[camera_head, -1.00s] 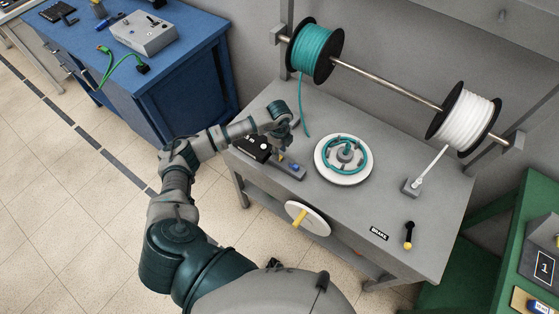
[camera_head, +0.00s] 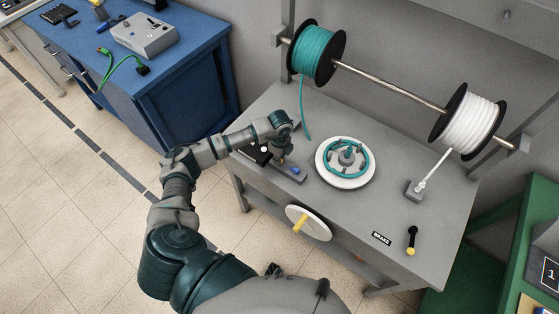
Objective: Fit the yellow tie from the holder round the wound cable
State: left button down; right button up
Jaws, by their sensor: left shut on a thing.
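The wound cable (camera_head: 363,158) is a teal coil around the pegs of a round white winding disc (camera_head: 331,178) on the grey bench. The tie holder (camera_head: 293,173) is a small grey block with a blue piece on it, left of the disc. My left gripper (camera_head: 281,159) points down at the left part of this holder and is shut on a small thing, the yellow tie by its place. The tie itself is hidden by the fingers or too small to make out. My right gripper is not in view.
A teal spool (camera_head: 317,52) and a white spool (camera_head: 468,118) hang on a rod above the bench. A white crank wheel (camera_head: 312,224) with a yellow handle sits at the front edge. A black-and-yellow brake lever (camera_head: 411,240) stands at right. The bench between disc and lever is clear.

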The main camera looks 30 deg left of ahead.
pick_arm(q)
jog(key=shift+r, duration=0.25)
jog(key=shift+r+p, duration=0.35)
jog(key=shift+p, duration=0.15)
jog(key=shift+r+p, duration=0.4)
jog(key=shift+r, duration=0.05)
notch_tip(320, 180, up, 3)
jog(key=p, duration=0.3)
jog(key=shift+r, duration=0.2)
jog(key=shift+f, duration=0.1)
